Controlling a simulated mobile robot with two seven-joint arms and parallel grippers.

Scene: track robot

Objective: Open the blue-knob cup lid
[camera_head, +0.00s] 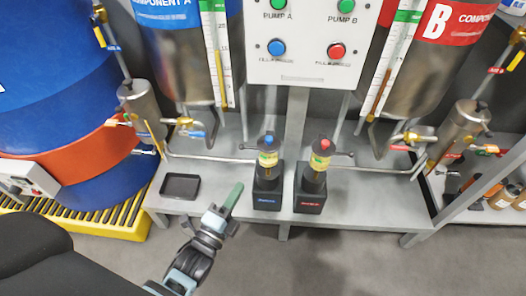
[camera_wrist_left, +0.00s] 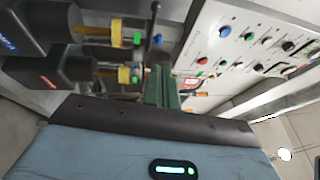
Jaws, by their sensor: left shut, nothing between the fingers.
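The cup with the blue knob (camera_head: 268,160) stands upright in a black base on the grey bench, left of the red-knob cup (camera_head: 320,160). Its lid (camera_head: 268,141), with the blue knob, sits on top. My left gripper (camera_head: 237,187) has green fingers, shut and empty. In the head view it shows to the left of and lower than the blue-knob cup, apart from it. In the left wrist view, the shut fingers (camera_wrist_left: 163,88) point toward the scene, and the blue-knob cup (camera_wrist_left: 112,31) lies sideways at upper left. My right gripper is not in view.
A black tray (camera_head: 180,187) lies on the bench at left. Metal pipes and valves (camera_head: 190,126) run behind the cups. A white control panel (camera_head: 312,45) stands above them. A blue drum (camera_head: 60,70) is at far left. Floor is clear in front of the bench.

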